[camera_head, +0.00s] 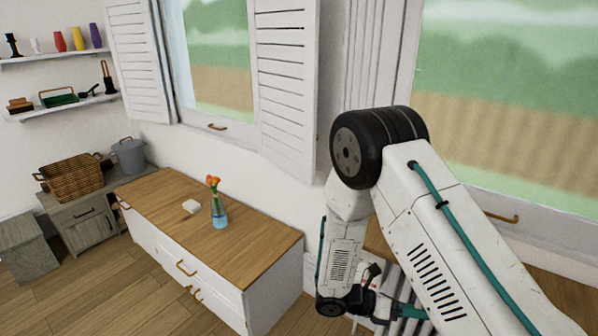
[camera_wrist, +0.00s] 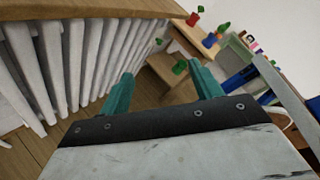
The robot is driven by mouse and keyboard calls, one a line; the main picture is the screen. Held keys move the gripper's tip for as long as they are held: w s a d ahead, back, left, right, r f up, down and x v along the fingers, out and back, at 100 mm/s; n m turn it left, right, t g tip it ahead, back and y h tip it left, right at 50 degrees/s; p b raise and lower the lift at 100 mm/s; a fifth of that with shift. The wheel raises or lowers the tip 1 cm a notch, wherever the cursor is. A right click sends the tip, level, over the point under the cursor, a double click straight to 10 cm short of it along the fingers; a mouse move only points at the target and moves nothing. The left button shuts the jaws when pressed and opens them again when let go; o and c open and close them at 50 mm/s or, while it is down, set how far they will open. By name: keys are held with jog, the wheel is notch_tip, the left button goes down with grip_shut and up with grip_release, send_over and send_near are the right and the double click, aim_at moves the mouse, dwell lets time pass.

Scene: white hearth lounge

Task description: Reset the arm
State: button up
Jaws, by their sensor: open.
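My gripper (camera_wrist: 160,92) shows in the wrist view with its two teal fingers spread apart and nothing between them. In the head view my white arm (camera_head: 430,230) comes in from the lower right, bends at a black joint and folds downward. The gripper end is low in that view and partly hidden behind my own arm links. The fingers appear beside white slats (camera_wrist: 60,70) under a wooden top (camera_wrist: 90,8), without clear contact.
A wicker basket (camera_head: 72,177) and a grey pot (camera_head: 128,156) stand behind left. Shuttered windows line the wall.

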jog(key=s+r+m+t+y, duration=0.1)
jog(key=s+r+m+y, duration=0.4)
jog(key=r, duration=0.6)
jog(key=s+a+r+m+t+y, duration=0.1)
jog(key=s+r+m+y, duration=0.4)
jog(key=s+r+m, duration=0.4)
jog(key=s+r+m+t+y, duration=0.1)
jog(key=s+r+m+y, duration=0.4)
jog(key=r+m, duration=0.6)
jog(key=shift+s+a+r+m+y, duration=0.15)
jog(key=shift+s+r+m+y, duration=0.2)
jog(key=shift+s+r, duration=1)
